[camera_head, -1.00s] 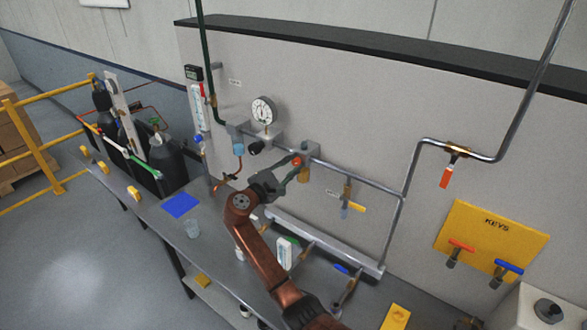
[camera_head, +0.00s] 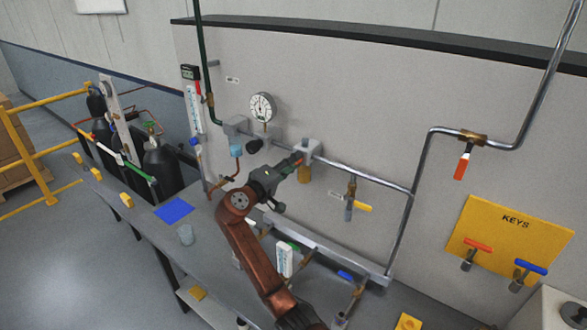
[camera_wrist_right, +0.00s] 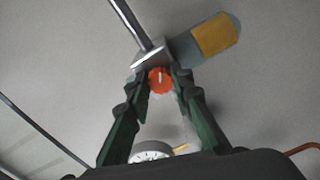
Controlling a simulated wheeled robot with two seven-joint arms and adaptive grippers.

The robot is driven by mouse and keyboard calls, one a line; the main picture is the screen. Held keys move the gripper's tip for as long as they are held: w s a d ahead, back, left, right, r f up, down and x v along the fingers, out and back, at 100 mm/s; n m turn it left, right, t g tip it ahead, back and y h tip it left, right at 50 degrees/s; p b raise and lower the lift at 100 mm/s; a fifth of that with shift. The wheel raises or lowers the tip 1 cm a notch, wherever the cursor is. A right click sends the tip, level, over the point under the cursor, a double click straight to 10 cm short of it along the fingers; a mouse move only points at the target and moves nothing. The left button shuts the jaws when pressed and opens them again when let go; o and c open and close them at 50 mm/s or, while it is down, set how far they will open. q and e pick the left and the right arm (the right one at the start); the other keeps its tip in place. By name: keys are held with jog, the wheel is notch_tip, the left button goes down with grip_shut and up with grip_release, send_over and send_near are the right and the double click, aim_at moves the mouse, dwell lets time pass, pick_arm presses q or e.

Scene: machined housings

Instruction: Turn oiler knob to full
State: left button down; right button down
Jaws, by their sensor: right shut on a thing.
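The oiler is a grey block (camera_head: 309,147) on the wall pipe with an amber bowl (camera_head: 304,175) below it. Its small red-orange knob (camera_head: 298,161) faces my right gripper (camera_head: 292,166), which has its fingers on it. In the right wrist view, the knob (camera_wrist_right: 161,80) sits between the green-and-black fingertips (camera_wrist_right: 161,85) and carries a short white mark. The amber bowl (camera_wrist_right: 213,36) shows beside the block there. The fingers are shut on the knob. My left gripper is not in view.

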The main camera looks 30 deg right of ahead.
pick_arm(q)
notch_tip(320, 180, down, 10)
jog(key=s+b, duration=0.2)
jog(key=b, duration=0.7)
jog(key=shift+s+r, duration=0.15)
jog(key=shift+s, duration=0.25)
pick_arm(e)
jog(key=m, duration=1.1)
jog(key=shift+w+a+f+m, duration=0.1)
jog(key=shift+m, duration=0.2)
jog(key=c, duration=1.7)
grip_release()
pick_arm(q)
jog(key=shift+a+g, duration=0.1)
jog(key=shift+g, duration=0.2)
